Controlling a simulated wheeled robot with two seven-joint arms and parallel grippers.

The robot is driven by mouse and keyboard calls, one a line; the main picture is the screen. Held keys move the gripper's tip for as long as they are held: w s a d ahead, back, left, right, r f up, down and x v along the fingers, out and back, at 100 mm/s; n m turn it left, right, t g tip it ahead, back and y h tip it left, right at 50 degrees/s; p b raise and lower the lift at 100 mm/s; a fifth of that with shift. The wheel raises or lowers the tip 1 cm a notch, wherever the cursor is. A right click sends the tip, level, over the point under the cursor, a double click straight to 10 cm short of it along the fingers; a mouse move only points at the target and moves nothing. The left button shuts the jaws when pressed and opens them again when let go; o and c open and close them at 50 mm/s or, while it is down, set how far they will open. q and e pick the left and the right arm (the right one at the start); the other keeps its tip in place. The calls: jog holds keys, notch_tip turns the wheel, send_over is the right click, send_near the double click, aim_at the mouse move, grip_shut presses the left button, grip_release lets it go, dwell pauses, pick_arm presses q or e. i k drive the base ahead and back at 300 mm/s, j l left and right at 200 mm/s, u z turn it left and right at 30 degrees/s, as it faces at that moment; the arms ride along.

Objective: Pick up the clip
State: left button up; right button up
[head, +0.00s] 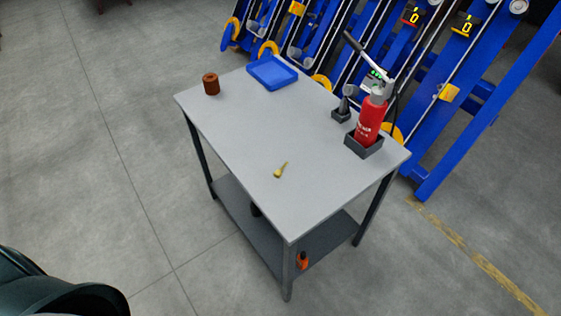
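A small yellow clip (280,170) lies on the grey table top (240,140), near the middle of its front half. It is small in the picture, and its fine shape is hard to make out. Nothing touches it. Neither of my grippers shows in the head view.
A red bottle (369,120) stands in a dark holder at the table's right, beside a small dark stand (341,112). A blue tray (272,73) and a brown cylinder (211,84) sit at the back. An orange item (302,261) is on the lower shelf. Blue machinery (440,90) stands behind.

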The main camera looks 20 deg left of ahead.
aim_at(278, 174)
jog(key=i+j+z, duration=0.1)
jog(key=j+z, duration=0.25)
jog(key=j, duration=0.95)
jog(key=j+z, duration=0.35)
jog(key=j, duration=0.95)
jog(key=k, duration=0.05)
